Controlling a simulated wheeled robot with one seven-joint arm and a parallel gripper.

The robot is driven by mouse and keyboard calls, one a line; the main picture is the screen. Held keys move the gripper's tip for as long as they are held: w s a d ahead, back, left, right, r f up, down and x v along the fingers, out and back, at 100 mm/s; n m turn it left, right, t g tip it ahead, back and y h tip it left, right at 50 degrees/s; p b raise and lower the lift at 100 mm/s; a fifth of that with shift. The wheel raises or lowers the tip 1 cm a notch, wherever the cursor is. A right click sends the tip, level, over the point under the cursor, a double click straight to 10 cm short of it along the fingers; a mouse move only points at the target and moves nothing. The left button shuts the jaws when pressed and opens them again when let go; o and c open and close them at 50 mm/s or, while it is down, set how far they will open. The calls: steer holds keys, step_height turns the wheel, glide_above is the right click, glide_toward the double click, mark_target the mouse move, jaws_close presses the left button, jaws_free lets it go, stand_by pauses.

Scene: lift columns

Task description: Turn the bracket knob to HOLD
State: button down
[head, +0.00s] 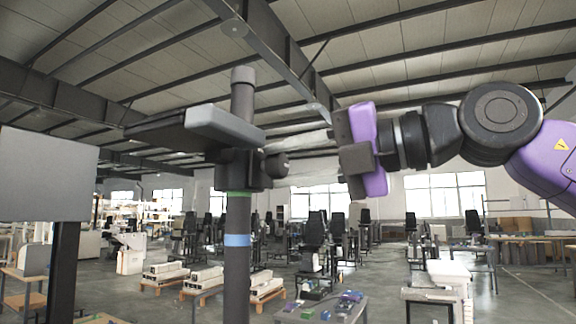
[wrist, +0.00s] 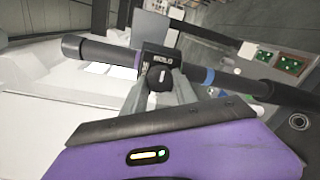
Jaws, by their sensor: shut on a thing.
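The dark bracket (head: 236,167) is clamped around an upright grey column (head: 238,280) and carries a flat grey-topped arm (head: 222,127). Its round black knob (head: 277,164) sticks out to the right, towards my gripper. In the wrist view the knob (wrist: 158,77) sits between my two pale fingertips, with a short light mark on its face. Small white lettering shows on the bracket (wrist: 158,58) beside the knob, too small to read surely. My gripper (head: 284,158) reaches in level from the right and is shut on the knob (wrist: 153,88).
A green band (head: 238,194) and a blue band (head: 237,240) ring the column below the bracket. A grey panel (head: 45,172) on a dark post stands at the left. A low table (head: 318,310) with small parts lies below. The air around the bracket's right side is otherwise clear.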

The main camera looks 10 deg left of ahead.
steer(key=shift+r, duration=0.15)
stand_by(0.3)
steer(key=c, duration=1)
jaws_free()
steer(key=shift+o, duration=0.2)
steer(key=shift+d, duration=0.1)
steer(key=b+v, duration=0.1)
steer(key=v, duration=0.6)
steer(key=shift+d+b, duration=0.3)
steer(key=shift+s, duration=0.1)
